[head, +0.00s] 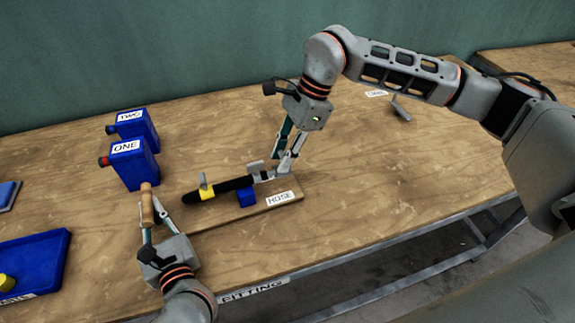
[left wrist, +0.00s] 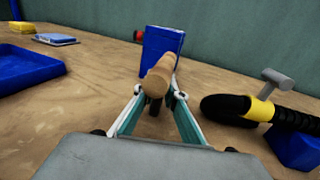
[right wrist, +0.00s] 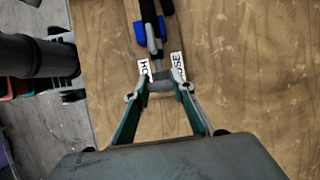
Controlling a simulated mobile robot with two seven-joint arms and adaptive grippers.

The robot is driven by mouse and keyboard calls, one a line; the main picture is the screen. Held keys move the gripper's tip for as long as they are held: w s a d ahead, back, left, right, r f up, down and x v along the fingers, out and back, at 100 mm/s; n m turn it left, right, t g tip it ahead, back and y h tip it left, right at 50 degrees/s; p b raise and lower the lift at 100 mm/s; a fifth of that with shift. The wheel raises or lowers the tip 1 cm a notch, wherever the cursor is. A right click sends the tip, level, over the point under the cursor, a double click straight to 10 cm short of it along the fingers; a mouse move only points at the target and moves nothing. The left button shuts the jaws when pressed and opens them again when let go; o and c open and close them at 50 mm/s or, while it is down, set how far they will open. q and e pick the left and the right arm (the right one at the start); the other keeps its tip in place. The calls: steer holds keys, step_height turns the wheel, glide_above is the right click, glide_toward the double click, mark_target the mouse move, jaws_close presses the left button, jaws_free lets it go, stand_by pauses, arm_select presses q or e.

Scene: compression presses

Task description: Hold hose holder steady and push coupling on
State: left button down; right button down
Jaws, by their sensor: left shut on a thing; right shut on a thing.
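The hose holder is a wooden board (head: 225,217) with a HOSE label. A black hose (head: 228,187) lies along it with a yellow band and a blue block; the hose also shows in the left wrist view (left wrist: 225,106). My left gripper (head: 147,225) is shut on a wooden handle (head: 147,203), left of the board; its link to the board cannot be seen. My right gripper (head: 284,168) is shut on a grey coupling (right wrist: 160,83) at the hose's right end. How far the coupling sits on the hose cannot be told.
Blue containers labelled ONE (head: 134,168) and TWO (head: 140,130) stand behind the handle. A blue tray (head: 50,250) with a yellow piece is at the left. A small grey part (head: 401,108) lies at the back right. The table right of the board is clear.

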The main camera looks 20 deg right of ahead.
steer(key=shift+a, duration=0.7)
arm_select(q)
steer(key=shift+d, duration=0.1)
arm_select(e)
steer(key=shift+s+a, duration=0.1)
steer(key=shift+a, duration=0.35)
steer(key=c, duration=1.6)
jaws_free()
steer(key=shift+c, duration=0.2)
steer(key=v, duration=1.2)
arm_select(q)
steer(key=c, duration=2)
jaws_free()
